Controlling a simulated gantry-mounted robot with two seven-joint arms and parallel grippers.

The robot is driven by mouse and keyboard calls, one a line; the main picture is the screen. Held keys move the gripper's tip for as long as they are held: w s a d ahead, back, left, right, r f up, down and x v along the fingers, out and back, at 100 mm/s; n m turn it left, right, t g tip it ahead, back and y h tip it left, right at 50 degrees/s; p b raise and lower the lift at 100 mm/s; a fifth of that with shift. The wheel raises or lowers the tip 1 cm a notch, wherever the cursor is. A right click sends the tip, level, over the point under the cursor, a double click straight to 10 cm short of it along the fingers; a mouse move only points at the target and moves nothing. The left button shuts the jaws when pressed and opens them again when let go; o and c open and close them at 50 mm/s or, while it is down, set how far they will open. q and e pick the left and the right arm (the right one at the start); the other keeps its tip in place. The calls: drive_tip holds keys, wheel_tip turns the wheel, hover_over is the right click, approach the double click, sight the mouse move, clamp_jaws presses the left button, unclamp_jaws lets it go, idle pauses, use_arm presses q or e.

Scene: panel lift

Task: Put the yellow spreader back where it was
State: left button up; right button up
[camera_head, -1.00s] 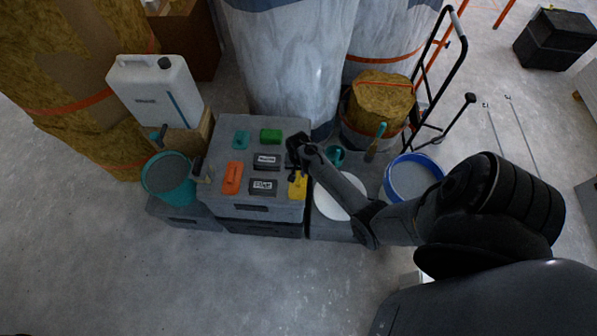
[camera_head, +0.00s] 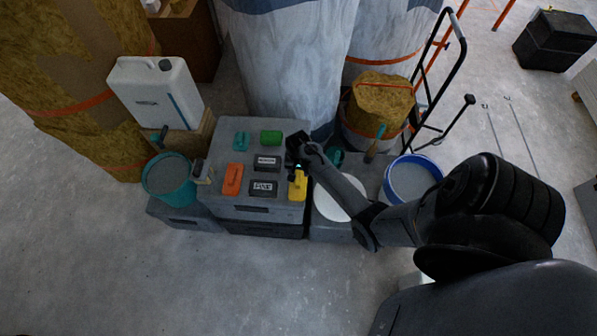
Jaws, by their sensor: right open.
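The yellow spreader (camera_head: 298,187) lies on the front right part of the grey box top (camera_head: 221,134), near its right edge. My right gripper (camera_head: 296,165) is over the right edge of the box, just behind the spreader. The gripper is open and nothing shows held in it. From this view I cannot tell whether its fingers touch the spreader. My left gripper is not in view.
An orange tool (camera_head: 233,179), two black labelled blocks (camera_head: 267,163), a green block (camera_head: 271,137) and a teal tool (camera_head: 241,140) share the box top. A teal bucket (camera_head: 168,178) stands left. A white lid (camera_head: 340,197) and a blue-rimmed bucket (camera_head: 413,179) are right.

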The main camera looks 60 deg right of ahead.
sight(298, 175)
wheel_tip(298, 175, up, 9)
drive_tip(key=p, duration=0.2)
drive_tip(key=s+a+r+n+t, duration=0.1)
drive_tip(key=s+a+r+n, duration=0.3)
drive_tip(key=a, duration=0.4)
drive_tip(key=s+a+r+n+t, duration=0.1)
drive_tip(key=s+a+r+n, duration=0.3)
drive_tip(key=a+r+n, duration=0.2)
drive_tip(key=s+a+r+n+t, duration=0.1)
drive_tip(key=s+a+r+n, duration=0.3)
drive_tip(key=a, duration=0.7)
wheel_tip(298, 175, up, 2)
drive_tip(key=shift+s+r+n+t+p, duration=0.2)
drive_tip(key=shift+s+n+t+p, duration=0.15)
drive_tip(key=shift+n, duration=0.25)
